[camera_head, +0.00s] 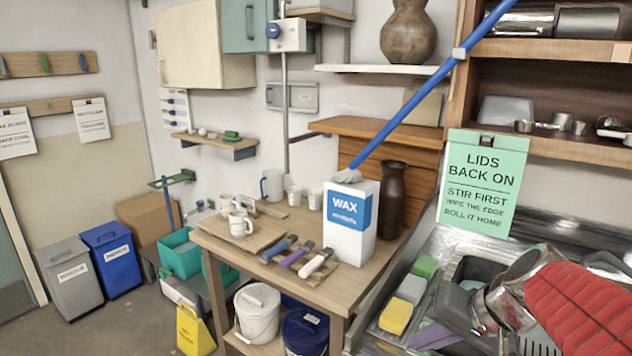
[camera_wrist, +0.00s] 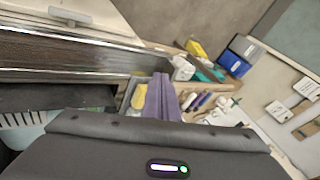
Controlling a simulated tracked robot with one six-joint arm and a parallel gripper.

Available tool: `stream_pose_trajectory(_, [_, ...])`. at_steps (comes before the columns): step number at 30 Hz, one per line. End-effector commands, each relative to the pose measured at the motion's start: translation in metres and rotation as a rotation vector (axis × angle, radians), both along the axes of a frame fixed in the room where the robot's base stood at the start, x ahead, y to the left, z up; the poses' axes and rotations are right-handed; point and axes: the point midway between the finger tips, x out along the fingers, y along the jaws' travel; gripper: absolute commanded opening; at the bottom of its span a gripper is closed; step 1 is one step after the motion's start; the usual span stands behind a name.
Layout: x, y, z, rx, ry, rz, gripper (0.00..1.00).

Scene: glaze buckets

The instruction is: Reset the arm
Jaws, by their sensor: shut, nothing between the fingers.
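My arm (camera_head: 575,305) reaches in from the lower right in the head view, bent over the sink area. My gripper (camera_head: 425,337) is low at the sink's left side, with a dark body and purple fingers. In the wrist view my gripper (camera_wrist: 161,82) shows its two purple fingers side by side, shut and empty. The dark gripper housing fills the bottom of that view. The fingers appear near the yellow sponge (camera_head: 396,316); I cannot tell whether they touch anything.
A wooden table (camera_head: 215,250) left of the sink holds a wax box (camera_head: 350,222), a brown vase (camera_head: 392,200), mugs and brushes. A green sign (camera_head: 483,180) stands behind the sink (camera_head: 480,268). A blue pole (camera_head: 415,100) slants above the table. Buckets (camera_head: 257,312) stand below.

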Motion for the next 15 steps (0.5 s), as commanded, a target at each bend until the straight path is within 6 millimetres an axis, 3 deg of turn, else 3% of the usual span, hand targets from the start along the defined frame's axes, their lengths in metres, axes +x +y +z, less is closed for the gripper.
stream_pose_trajectory(6, [-0.046,0.026,-0.005,-0.16,0.011,0.091,0.0])
stream_pose_trajectory(15, [-0.099,0.036,-0.013,-0.378,-0.021,0.187,0.0])
